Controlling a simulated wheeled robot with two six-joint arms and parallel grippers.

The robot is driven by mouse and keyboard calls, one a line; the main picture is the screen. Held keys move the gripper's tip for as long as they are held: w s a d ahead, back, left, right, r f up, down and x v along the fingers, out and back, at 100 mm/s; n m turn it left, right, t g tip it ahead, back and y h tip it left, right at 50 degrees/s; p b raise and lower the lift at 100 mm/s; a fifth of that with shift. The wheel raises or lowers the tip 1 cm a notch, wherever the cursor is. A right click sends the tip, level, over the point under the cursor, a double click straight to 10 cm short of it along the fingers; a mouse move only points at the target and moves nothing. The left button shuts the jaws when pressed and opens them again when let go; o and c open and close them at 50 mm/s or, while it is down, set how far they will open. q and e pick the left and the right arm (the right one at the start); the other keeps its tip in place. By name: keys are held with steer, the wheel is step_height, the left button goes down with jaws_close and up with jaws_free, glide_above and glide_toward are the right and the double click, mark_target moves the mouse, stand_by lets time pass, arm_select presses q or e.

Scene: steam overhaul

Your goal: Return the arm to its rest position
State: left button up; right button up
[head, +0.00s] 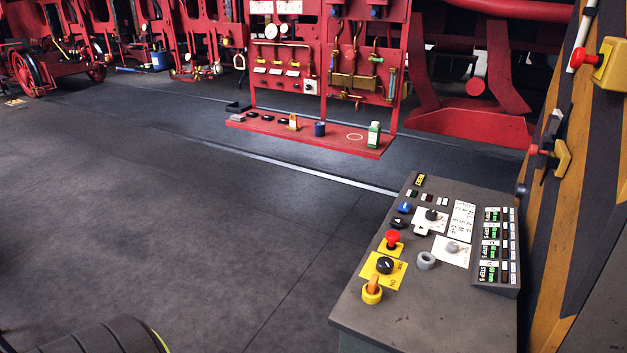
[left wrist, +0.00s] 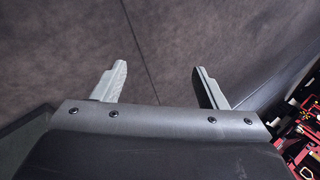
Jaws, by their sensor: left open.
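My left gripper (left wrist: 160,85) shows in the left wrist view with its two grey fingers spread apart. Nothing is between the fingers; only dark floor (left wrist: 165,40) lies beyond them. Neither gripper shows in the head view. A dark rounded part of my own body shows at the bottom left there. My right gripper is in neither view.
A grey control desk (head: 400,325) with a red button (head: 392,238), knobs and displays stands at the lower right. A striped post (head: 575,170) rises beside it. A red tool board (head: 365,60) with a base shelf (head: 340,143) stands behind.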

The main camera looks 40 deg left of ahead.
arm_select(q)
steer(key=d+f+n+h, duration=0.1)
steer(key=d+f+h, duration=0.35)
steer(key=d, duration=1.35)
steer(key=d+f+n+h, duration=0.1)
steer(key=d+f, duration=0.6)
steer(key=d, duration=1.1)
steer(key=shift+y, duration=0.25)
steer(key=f+b, duration=0.3)
steer(key=a+f+b, duration=0.1)
steer(key=f+b, duration=0.1)
steer(key=shift+w+f+b, duration=0.1)
steer(key=shift+f+b, duration=0.2)
